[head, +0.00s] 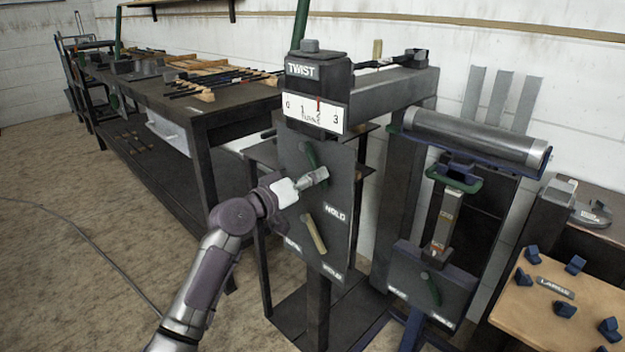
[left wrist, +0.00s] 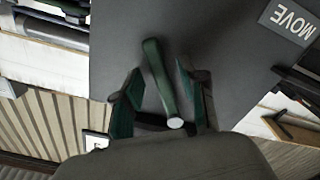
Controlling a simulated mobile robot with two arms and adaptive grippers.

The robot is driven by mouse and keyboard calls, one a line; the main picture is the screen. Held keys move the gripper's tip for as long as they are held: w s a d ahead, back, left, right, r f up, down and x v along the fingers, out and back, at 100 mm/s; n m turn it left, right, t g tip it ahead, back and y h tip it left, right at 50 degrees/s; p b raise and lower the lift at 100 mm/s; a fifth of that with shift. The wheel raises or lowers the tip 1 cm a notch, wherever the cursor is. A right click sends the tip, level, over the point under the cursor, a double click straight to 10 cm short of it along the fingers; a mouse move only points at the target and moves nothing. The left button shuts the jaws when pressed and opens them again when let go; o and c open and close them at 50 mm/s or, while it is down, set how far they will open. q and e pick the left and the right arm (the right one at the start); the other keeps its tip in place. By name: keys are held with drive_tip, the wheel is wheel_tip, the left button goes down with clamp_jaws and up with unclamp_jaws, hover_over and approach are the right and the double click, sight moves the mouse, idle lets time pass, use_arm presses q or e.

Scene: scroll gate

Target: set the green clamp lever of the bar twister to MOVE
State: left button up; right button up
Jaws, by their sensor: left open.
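The bar twister's grey panel (head: 340,190) stands upright in the middle of the head view, under a TWIST sign and a number scale. Its green clamp lever (head: 310,152) sticks out of the upper panel, partly hidden by my left gripper (head: 318,177). In the left wrist view the green lever (left wrist: 158,75) lies between my two open fingers (left wrist: 160,70), its pale round end towards the palm. The fingers look apart from it; contact cannot be told. A MOVE label (left wrist: 289,20) shows upside down at that view's upper right. My right gripper is not in view.
A workbench (head: 160,95) with bars is at left. Open floor lies at the lower left.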

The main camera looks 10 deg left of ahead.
use_arm(q)
drive_tip(key=shift+w+d, duration=0.15)
drive_tip(key=shift+c, duration=0.2)
clamp_jaws()
drive_tip(key=shift+f, duration=0.1)
